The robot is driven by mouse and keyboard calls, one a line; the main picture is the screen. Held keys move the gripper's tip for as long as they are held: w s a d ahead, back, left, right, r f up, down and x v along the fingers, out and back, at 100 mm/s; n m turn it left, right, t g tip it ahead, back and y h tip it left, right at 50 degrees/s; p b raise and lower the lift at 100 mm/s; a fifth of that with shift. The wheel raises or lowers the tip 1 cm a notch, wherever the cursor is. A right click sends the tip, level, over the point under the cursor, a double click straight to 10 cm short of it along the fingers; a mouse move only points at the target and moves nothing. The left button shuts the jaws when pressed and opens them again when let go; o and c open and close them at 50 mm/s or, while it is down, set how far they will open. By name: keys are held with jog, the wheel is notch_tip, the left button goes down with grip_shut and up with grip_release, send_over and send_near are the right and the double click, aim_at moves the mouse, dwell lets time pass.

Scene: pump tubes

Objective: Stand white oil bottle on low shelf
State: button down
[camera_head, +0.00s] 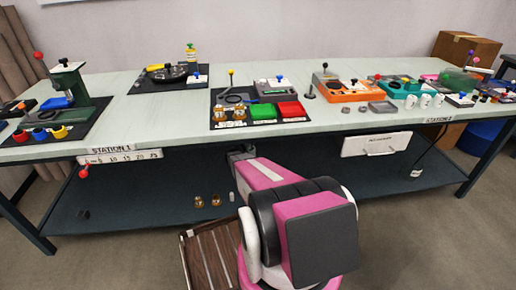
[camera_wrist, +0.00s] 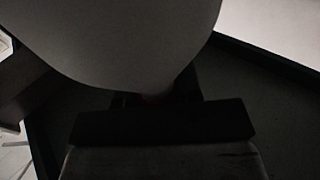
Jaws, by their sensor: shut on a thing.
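My gripper (camera_wrist: 160,115) is under the shade of the table top, and its dark jaws show close up in the wrist view. It is shut on a pale, rounded thing, which looks like the white oil bottle (camera_wrist: 120,40); this fills the top of that view and narrows towards the jaws. In the head view my arm reaches to just below the table's front edge, and the held thing is hidden there. The low shelf (camera_head: 130,195) is the dark board under the table. I cannot tell whether the bottle touches it.
Two amber bottles (camera_head: 199,202) and a small pale cylinder (camera_head: 232,197) are on the low shelf near its front edge, left of my arm. A brown slatted crate (camera_head: 212,258) stands in front. The table top (camera_head: 180,125) overhangs the shelf.

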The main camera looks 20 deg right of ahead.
jog(key=d+f, duration=0.4)
jog(key=f, duration=0.2)
jog(key=shift+f, duration=0.25)
jog(key=c, duration=0.8)
grip_release()
jog(key=v, duration=1.2)
jog(key=shift+a, duration=0.1)
